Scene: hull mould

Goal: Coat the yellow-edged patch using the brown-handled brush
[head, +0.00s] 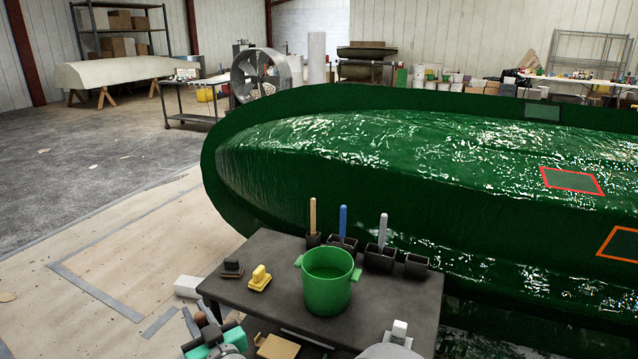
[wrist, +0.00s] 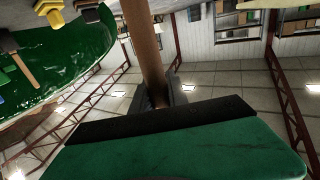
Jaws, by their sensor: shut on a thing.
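My gripper (wrist: 160,95) is shut on the brown handle (wrist: 144,42) of a brush. The large green hull mould (head: 330,165) fills the middle and right. It bears a red-edged patch (head: 572,181), an orange-edged patch (head: 620,244) at the right edge, and a dull green patch (head: 542,111) on the far rim. I see no clearly yellow-edged patch.
A dark table (head: 260,302) holds a green bucket (head: 327,285), a yellow-handled tool (head: 259,279) and a dark block (head: 232,268). Tan (head: 312,214), blue (head: 343,221) and grey (head: 383,229) handles stand in holders; another holder (head: 417,265) is empty. The floor at left is mostly clear.

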